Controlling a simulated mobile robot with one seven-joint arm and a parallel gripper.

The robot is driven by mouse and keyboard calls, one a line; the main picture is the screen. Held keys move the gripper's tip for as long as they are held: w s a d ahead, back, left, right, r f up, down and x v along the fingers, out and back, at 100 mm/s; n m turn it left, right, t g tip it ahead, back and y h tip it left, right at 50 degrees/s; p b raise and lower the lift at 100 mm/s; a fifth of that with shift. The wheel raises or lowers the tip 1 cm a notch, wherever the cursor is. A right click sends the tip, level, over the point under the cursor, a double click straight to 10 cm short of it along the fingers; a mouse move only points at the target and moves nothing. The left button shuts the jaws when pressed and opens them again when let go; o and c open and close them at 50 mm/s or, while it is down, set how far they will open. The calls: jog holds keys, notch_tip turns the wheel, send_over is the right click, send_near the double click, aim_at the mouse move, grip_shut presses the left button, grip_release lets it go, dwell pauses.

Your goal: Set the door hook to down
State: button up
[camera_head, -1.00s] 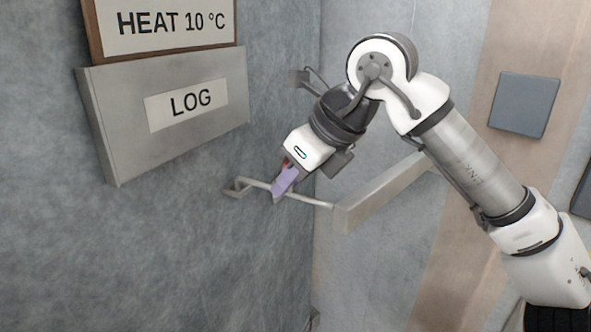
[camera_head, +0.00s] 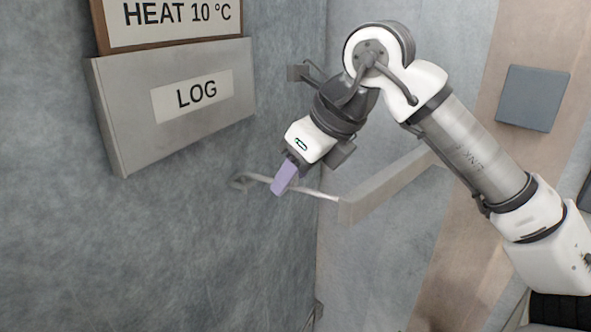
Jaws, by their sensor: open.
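A thin pale metal rod, which looks like the door hook (camera_head: 319,193), lies almost level. It runs from a small grey fitting (camera_head: 240,181) on the textured left wall to the near end of a grey bar (camera_head: 365,200). My gripper (camera_head: 284,179) comes down from the upper right, its lilac finger in front of the middle of the rod and hiding part of it. The jaws are open, though only one finger shows clearly. I cannot tell whether the finger touches the rod.
A grey LOG box (camera_head: 180,130) juts from the left wall, with a HEAT 10 °C sign (camera_head: 180,12) above it. A dark metal bracket (camera_head: 300,73) sits near the corner behind my wrist. A grey square panel (camera_head: 533,97) is at right. The wall below the rod is clear.

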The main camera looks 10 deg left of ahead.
jog(key=b+v, duration=0.2)
jog(key=v, duration=1.1)
jog(key=shift+d+r, duration=0.25)
jog(key=shift+r, duration=0.1)
